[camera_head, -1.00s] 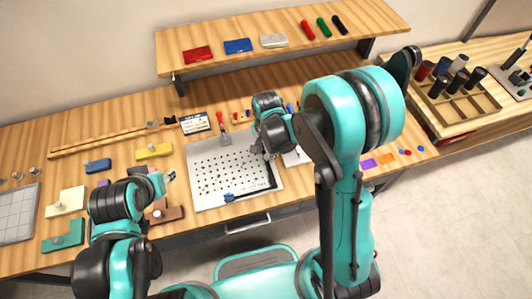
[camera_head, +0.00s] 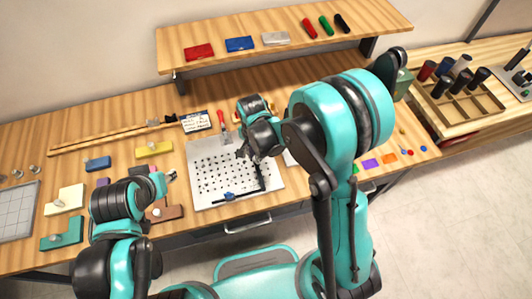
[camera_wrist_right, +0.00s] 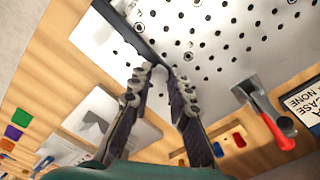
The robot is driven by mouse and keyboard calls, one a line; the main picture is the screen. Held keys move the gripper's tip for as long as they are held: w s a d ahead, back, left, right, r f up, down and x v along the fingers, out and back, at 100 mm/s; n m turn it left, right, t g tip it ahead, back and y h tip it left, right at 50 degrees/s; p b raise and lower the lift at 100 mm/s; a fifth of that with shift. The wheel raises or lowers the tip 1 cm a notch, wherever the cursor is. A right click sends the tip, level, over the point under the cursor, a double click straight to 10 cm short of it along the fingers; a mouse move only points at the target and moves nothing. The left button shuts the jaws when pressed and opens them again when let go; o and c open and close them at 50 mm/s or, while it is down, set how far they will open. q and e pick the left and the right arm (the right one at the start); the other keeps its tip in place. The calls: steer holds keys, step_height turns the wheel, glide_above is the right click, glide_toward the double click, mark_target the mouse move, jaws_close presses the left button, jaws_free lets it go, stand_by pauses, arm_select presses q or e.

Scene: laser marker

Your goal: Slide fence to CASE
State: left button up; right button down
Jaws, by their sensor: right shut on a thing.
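The black L-shaped fence (camera_head: 266,180) lies on the white perforated plate (camera_head: 203,158), one leg along the plate's front and the other toward the back. A blue part (camera_head: 229,196) sits at its front leg. In the wrist view the fence (camera_wrist_right: 128,30) runs from upper left to between my fingertips. My right gripper (camera_head: 246,153) is shut on the fence's back end; it also shows in the wrist view (camera_wrist_right: 162,78). A card (camera_head: 195,122) stands behind the plate; in the wrist view its lettering (camera_wrist_right: 304,103) includes CASE and NONE. My left gripper (camera_head: 171,176) is left of the plate, its jaws too small to read.
A red-handled clamp (camera_head: 222,122) is at the plate's back edge. Yellow (camera_head: 153,149), blue (camera_head: 98,164) and brown (camera_head: 166,214) blocks lie to the left. A shelf (camera_head: 300,50) spans the back. Coloured tiles (camera_head: 370,164) lie to the right.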

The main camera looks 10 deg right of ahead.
steer(key=shift+a, duration=1.25)
steer(key=c, duration=1.4)
jaws_free()
step_height(320, 180, up, 12)
